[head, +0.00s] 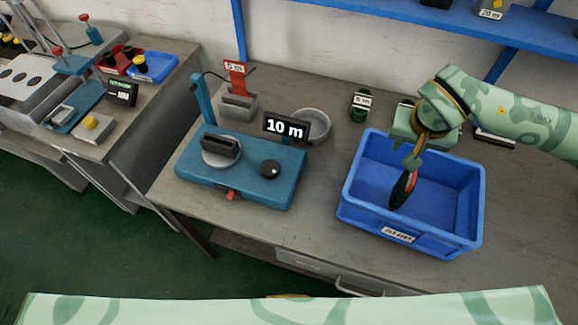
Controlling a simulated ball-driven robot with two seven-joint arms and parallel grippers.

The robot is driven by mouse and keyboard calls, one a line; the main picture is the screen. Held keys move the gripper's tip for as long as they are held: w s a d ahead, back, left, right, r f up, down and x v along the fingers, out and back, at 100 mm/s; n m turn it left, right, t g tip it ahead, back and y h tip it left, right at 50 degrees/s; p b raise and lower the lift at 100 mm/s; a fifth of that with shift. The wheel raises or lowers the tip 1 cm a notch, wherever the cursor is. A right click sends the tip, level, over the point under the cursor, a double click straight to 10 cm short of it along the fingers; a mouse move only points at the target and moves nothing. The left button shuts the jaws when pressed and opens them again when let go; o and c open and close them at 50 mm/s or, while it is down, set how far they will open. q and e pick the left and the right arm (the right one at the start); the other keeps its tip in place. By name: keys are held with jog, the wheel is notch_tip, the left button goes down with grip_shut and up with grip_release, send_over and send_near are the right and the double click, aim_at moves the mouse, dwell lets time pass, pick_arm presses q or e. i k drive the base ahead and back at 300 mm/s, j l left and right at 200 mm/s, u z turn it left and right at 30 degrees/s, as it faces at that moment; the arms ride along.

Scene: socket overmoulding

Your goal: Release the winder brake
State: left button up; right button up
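The blue winder (240,180) stands on the grey bench left of centre. It carries a dark slotted former on a round grey disc (221,152) and a black knob (270,169). A small red lever (231,195), perhaps the brake, sticks out at its front edge. A display (286,129) behind it reads 10 m. My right gripper (411,168) is above the blue SHIP bin, far right of the winder. It appears shut on a dark bundle with a red-orange stripe (402,192), which hangs down inside the bin. My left gripper is out of view.
The blue bin (460,205) has raised walls. A round grey dish (312,124), a 5 m bundle (361,105) and a red-topped 5 m holder (238,104) stand behind. The bench between winder and bin is clear. A second bench (150,110) stands left.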

aim_at(231, 194)
jog(key=u, duration=0.7)
